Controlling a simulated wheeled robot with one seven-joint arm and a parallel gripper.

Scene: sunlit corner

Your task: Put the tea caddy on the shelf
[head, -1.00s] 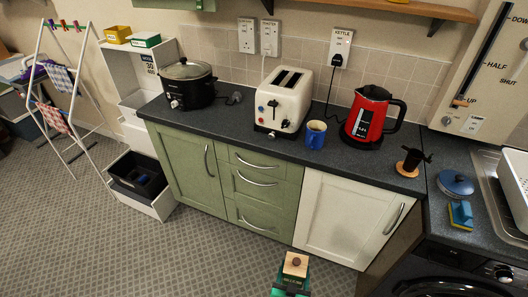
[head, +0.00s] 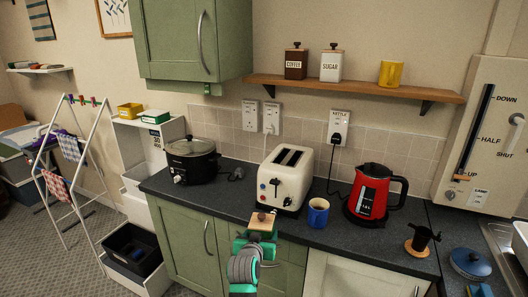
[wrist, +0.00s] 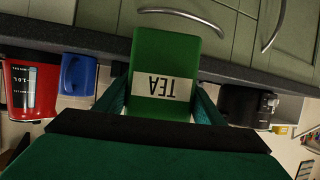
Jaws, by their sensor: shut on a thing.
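The tea caddy is green with a white TEA label in the wrist view (wrist: 163,60), where it reads upside down. In the head view its pale wooden lid and dark knob (head: 263,220) show, and my arm hides most of its body. My gripper (head: 259,240) is shut on the caddy, with a finger on each side in the wrist view (wrist: 160,104). It holds the caddy in front of the drawers, near the counter's front edge. The wooden shelf (head: 435,96) is on the wall, higher and to the right.
The shelf bears a brown COFFEE caddy (head: 296,62), a white SUGAR caddy (head: 331,63) and a yellow container (head: 390,73). Below stand a toaster (head: 284,180), blue mug (head: 318,212), red kettle (head: 368,195) and slow cooker (head: 191,161). A green wall cupboard (head: 180,40) hangs left of the shelf.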

